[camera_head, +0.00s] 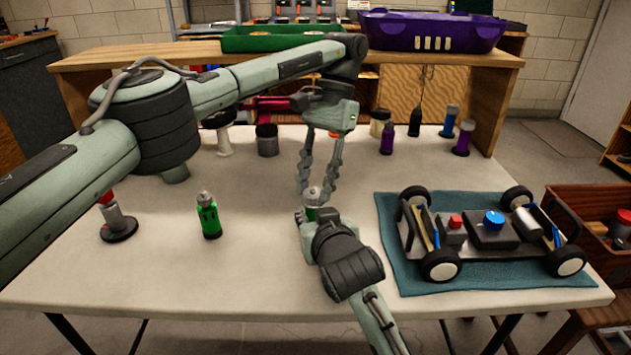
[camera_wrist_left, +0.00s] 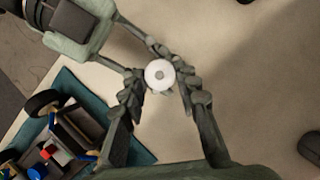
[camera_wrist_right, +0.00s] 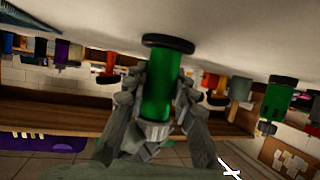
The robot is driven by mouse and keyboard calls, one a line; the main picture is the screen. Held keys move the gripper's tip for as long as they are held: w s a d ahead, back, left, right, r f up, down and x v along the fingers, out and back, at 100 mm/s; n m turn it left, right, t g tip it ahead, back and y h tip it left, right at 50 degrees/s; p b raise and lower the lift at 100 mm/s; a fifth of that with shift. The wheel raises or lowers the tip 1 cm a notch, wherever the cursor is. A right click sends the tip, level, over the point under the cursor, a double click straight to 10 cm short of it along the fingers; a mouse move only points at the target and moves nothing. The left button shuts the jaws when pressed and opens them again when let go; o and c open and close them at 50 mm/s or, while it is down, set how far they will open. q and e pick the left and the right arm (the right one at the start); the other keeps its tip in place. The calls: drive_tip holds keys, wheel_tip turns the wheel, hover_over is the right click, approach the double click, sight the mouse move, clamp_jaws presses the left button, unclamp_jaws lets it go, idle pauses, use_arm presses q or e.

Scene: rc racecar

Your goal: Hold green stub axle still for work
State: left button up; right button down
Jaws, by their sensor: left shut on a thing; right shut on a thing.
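The held green stub axle (camera_wrist_right: 157,92) stands upright on the table, with a green body, a dark disc base and a pale grey top. Its pale round top (camera_wrist_left: 160,73) shows between the fingers in the left wrist view. My left gripper (camera_head: 316,186) reaches down from above and is shut on its top. My right gripper (camera_head: 308,214) comes from the front side and is shut around its body. In the head view the right gripper hides most of the body. A second green stub axle (camera_head: 209,217) stands free to the left.
The RC car (camera_head: 490,235) sits on a teal mat (camera_head: 465,282) at the right. A red-topped part (camera_head: 118,220) stands at the left. Purple, blue and dark parts stand along the back. A green tray (camera_head: 260,41) and a purple bin (camera_head: 430,32) are on the rear bench.

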use_arm(q)
drive_tip(key=o, duration=1.2)
drive_tip(key=shift+c, duration=0.2)
